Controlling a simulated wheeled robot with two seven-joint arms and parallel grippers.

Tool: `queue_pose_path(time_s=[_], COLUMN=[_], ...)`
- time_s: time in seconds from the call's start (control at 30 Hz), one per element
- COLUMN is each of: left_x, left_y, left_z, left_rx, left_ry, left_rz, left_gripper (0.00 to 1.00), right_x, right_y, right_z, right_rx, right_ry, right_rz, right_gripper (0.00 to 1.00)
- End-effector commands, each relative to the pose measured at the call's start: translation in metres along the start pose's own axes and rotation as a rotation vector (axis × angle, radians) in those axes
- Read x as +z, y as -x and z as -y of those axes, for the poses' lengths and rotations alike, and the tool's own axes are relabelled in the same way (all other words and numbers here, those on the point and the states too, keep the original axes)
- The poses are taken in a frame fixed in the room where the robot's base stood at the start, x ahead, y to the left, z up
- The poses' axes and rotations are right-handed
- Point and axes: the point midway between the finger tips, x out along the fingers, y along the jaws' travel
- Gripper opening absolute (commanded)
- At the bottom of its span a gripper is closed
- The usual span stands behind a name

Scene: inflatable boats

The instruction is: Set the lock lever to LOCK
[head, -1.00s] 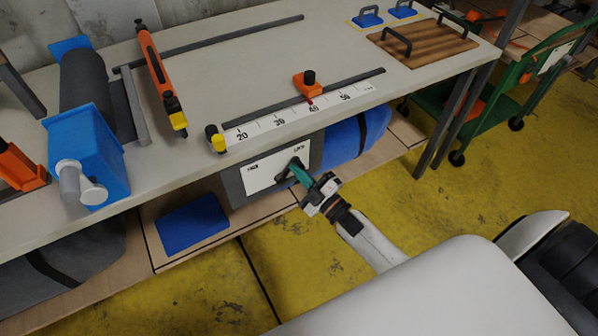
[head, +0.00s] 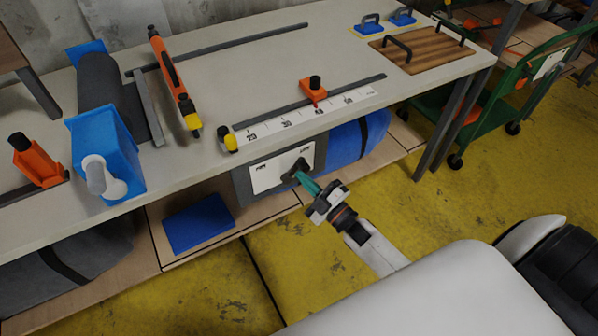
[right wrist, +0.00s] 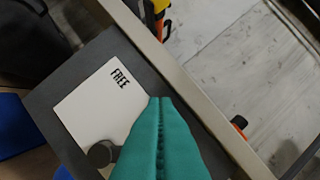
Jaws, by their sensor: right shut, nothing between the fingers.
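The lock lever (head: 299,167) is a short dark lever on a white plate (head: 270,175) on the front of a grey box below the tabletop. In the head view it seems to slant up to the right, toward the plate's right label; that label is too small to read surely. The right wrist view shows the label FREE (right wrist: 119,77) and a dark round part (right wrist: 100,153) beside the fingers. My right gripper (head: 304,179) is shut, its teal fingertips (right wrist: 160,103) close to the lever; contact cannot be told. My left gripper is not in view.
The tabletop edge (head: 400,102) runs just above the plate. A ruler strip (head: 300,118) with an orange slider (head: 313,90) lies on top. A blue roll (head: 362,140) is right of the box, and a blue pad (head: 197,222) lies on the lower shelf. Yellow floor is open in front.

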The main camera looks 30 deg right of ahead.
Motion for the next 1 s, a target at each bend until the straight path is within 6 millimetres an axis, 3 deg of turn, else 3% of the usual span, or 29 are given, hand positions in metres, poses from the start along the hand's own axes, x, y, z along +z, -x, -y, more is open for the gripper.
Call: queue_pose_path(time_s=[0.1,0.33,1.0], left_x=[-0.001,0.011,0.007], left_y=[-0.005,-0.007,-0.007], left_z=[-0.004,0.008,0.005], left_rx=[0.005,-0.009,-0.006], left_ry=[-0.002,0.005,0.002], left_rz=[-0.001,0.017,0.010], left_gripper=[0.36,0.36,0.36], right_x=[-0.001,0.000,0.001], right_y=[0.027,0.057,0.062], right_z=[-0.003,-0.004,-0.004], right_rx=[0.000,-0.002,-0.002], right_ry=[0.002,0.003,0.001], right_rz=[0.000,0.004,0.002], right_gripper=[0.00,0.00,0.00])
